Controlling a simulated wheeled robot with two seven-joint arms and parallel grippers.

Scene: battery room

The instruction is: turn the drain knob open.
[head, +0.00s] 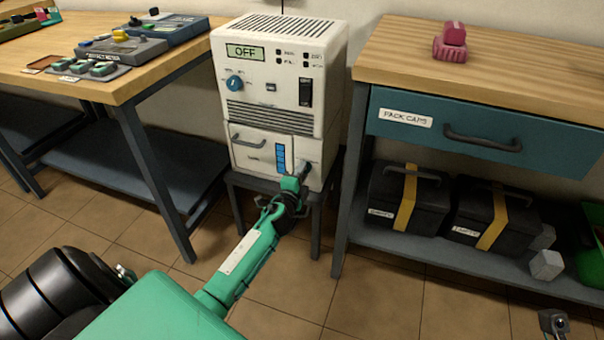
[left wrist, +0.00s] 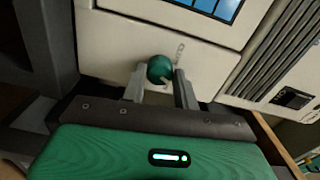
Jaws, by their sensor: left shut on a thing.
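The drain knob (left wrist: 160,69) is a small round teal knob low on the front of a cream cabinet (head: 267,140), beside a blue window (head: 280,157). In the left wrist view it sits between the two grey fingers of my left gripper (left wrist: 159,85). In the head view my left gripper (head: 301,178) is at the cabinet's lower right front and hides most or all of the knob. The gripper is shut on the knob. Marks on the panel beside the knob are too blurred to read.
The cabinet's display (head: 245,52) reads OFF, above a blue dial (head: 234,83). It stands on a dark stand (head: 240,183). A wooden workbench (head: 60,50) is at left. At right is a bench with a teal drawer (head: 480,133) and black cases (head: 405,200) below.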

